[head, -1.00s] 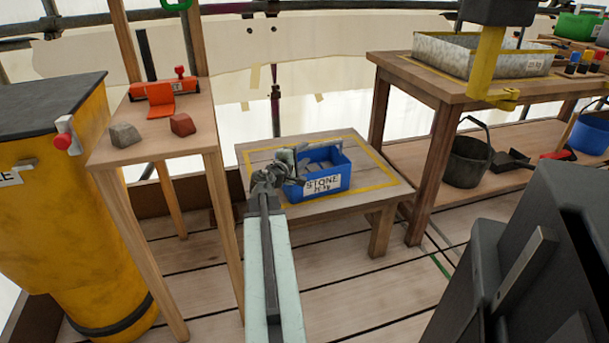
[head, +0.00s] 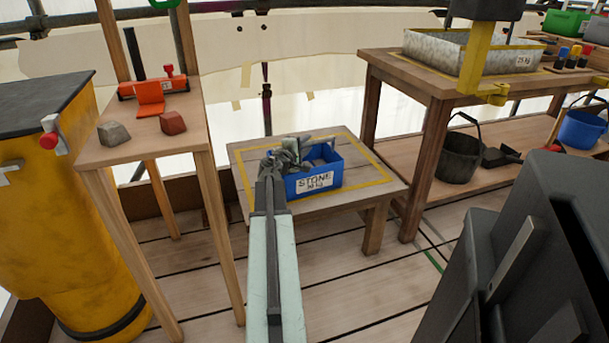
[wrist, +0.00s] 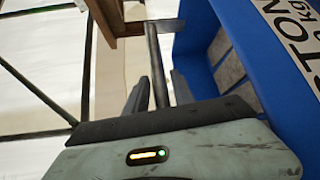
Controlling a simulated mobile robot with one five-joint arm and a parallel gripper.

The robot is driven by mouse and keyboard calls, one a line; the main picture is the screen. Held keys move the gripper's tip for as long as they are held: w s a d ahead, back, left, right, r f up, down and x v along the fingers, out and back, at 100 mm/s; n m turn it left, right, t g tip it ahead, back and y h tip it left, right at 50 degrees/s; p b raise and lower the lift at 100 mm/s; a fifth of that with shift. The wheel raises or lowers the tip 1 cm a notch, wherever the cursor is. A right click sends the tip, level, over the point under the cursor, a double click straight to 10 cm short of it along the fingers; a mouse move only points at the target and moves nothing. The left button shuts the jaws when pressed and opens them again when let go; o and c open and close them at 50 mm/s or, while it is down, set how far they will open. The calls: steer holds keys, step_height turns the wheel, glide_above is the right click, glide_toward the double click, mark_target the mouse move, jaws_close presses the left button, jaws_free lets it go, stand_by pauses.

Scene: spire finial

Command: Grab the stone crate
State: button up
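The stone crate (head: 326,178) is a blue open box with a white "STONE" label and grey blocks inside. It stands upright on a low wooden table (head: 350,199). My gripper (head: 291,156) is at the crate's left end, in front of its upper left edge. In the wrist view, the blue crate (wrist: 222,60) fills the right side. My gripper (wrist: 158,92) shows two dark fingers apart there, with a grey bar, seemingly the crate's handle (wrist: 155,62), between them in the picture. I cannot tell whether the fingers touch it.
A taller wooden stand (head: 160,138) with two small stones and an orange tool is at left, beside a yellow bin (head: 60,220). A workbench (head: 440,82) with a metal tray (head: 475,52) is at right, with a black bucket (head: 460,158) on its lower shelf.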

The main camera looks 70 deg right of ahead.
jaws_close()
stand_by(1.2)
